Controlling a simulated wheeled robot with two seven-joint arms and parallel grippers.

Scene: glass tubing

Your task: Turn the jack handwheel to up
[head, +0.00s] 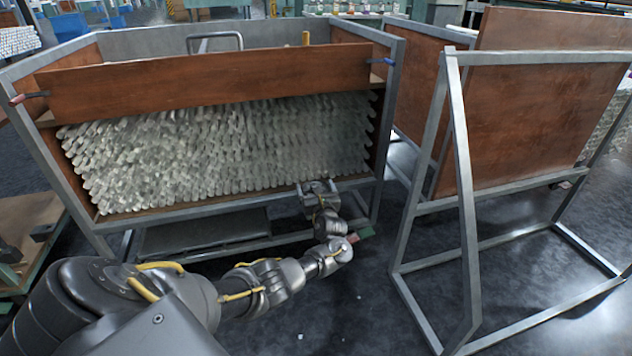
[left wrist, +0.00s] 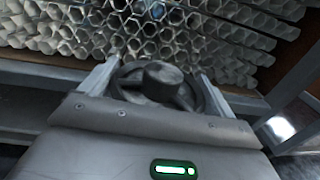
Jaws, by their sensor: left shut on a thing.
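The jack handwheel (left wrist: 160,82) is a dark, spoked wheel with a round hub, seen in the left wrist view. My left gripper (left wrist: 158,75) is shut on it, with one pale finger on each side of the rim. In the head view my left gripper (head: 318,187) is at the lower front edge of the tube rack, right of its middle. The handwheel is mostly hidden there by the gripper and too small to make out. My right gripper is not in view.
Stacked glass tubes (head: 220,150) fill the rack behind the gripper, below a brown wooden board (head: 210,82). A grey frame post (head: 385,130) stands close to the right of the gripper. A separate frame (head: 466,200) with a brown panel stands farther right.

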